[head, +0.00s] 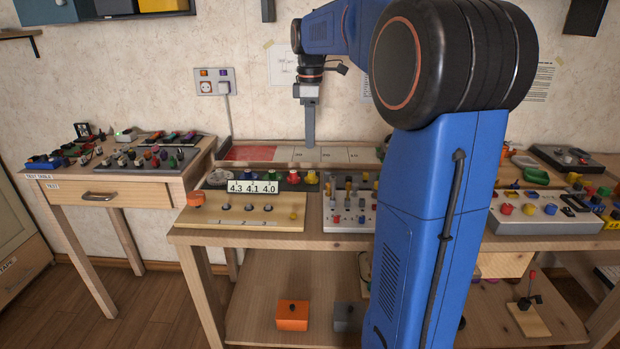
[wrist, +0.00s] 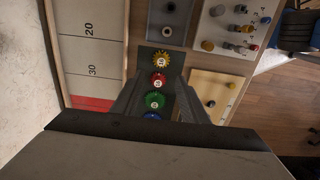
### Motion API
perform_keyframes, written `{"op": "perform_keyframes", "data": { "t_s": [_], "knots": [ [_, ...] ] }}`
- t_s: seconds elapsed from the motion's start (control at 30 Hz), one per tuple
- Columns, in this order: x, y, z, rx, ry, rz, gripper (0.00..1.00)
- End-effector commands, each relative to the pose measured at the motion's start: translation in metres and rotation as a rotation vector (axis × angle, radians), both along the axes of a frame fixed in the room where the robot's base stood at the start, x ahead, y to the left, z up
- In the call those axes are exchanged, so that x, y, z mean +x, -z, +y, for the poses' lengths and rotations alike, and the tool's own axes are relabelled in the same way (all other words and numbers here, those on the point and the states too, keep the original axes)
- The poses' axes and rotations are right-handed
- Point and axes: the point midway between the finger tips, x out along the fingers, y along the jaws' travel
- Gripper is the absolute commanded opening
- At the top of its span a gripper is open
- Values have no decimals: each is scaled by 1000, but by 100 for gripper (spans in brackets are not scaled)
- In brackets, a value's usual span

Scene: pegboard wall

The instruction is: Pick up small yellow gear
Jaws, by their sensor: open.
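A yellow toothed gear (wrist: 162,60) sits at the end of a row on a dark strip, beside a red gear (wrist: 158,82), a green gear (wrist: 154,102) and a partly hidden blue one (wrist: 152,116). In the head view the yellow gear (head: 311,178) is at the right end of the row, behind the number labels. My gripper (head: 309,143) points down above the back of the table, apart from the gears. In the wrist view my gripper (wrist: 159,90) is open, its fingers either side of the row, with nothing held.
A wooden board (head: 245,212) with knobs lies in front of the gear row, and a grey board (head: 350,218) with pegs stands to its right. A marked strip (head: 330,154) runs along the back near the wall. A side table (head: 115,190) stands at left.

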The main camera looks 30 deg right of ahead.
Motion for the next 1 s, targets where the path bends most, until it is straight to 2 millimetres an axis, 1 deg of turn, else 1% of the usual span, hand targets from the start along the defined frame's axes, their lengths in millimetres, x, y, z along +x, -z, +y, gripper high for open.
{"op": "perform_keyframes", "data": {
  "t_s": [0.03,0.1,0.23,0.33,0.57,0.8,0.9,1.0],
  "knots": [
    [-1,10,0,0,0,2,40],
    [0,22,0,0,0,2,40],
    [-1,42,0,0,0,2,40],
    [0,51,0,0,1,0,40],
    [-1,64,0,0,1,0,40],
    [-4,96,-1,1,1,1,40],
    [-4,105,-1,1,1,1,40],
    [-4,108,-1,-1,1,-1,40]
  ]
}}
